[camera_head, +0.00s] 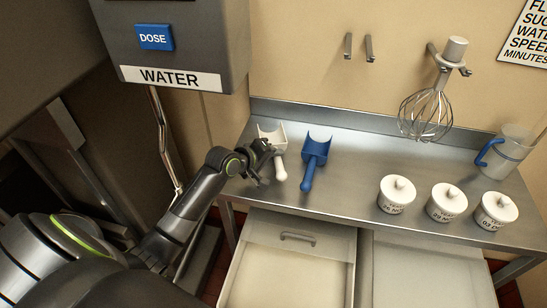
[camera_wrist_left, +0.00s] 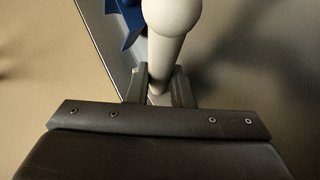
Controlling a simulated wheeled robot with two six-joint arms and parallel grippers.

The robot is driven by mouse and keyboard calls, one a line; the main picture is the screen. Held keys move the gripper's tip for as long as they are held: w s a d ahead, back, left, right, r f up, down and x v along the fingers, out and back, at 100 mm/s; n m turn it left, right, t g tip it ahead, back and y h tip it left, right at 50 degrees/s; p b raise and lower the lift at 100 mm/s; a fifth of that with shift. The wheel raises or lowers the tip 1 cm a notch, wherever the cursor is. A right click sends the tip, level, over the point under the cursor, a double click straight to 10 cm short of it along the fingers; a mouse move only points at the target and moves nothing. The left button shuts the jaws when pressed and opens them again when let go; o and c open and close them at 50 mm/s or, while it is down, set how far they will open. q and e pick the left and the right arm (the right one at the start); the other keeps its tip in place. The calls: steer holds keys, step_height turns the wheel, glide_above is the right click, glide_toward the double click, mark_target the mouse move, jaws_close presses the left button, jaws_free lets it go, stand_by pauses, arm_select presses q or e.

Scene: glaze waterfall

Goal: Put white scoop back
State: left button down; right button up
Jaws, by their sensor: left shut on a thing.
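The white scoop (camera_head: 272,134) is at the left end of the steel table, its handle pointing toward the front. My left gripper (camera_head: 266,162) is shut on the white scoop, beside its handle in the head view. In the left wrist view the scoop's pale handle (camera_wrist_left: 172,45) stands between the two dark fingers of the left gripper (camera_wrist_left: 159,88). The fingers hide part of the handle, and I cannot tell whether the scoop touches the table. My right gripper is not in view.
A blue scoop (camera_head: 316,152) lies just right of the white one. Several white lidded pots, one a white pot (camera_head: 396,196), and a clear jug (camera_head: 506,152) stand farther right. A whisk (camera_head: 426,115) hangs on the wall beside empty hooks.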

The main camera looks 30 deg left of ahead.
arm_select(q)
steer(key=shift+f, duration=0.2)
steer(key=shift+f, duration=0.1)
stand_by(0.4)
steer(key=shift+f, duration=0.45)
steer(key=c, duration=1.2)
jaws_free()
steer(key=shift+f, duration=0.1)
steer(key=shift+s+f, duration=0.1)
steer(key=shift+s, duration=0.05)
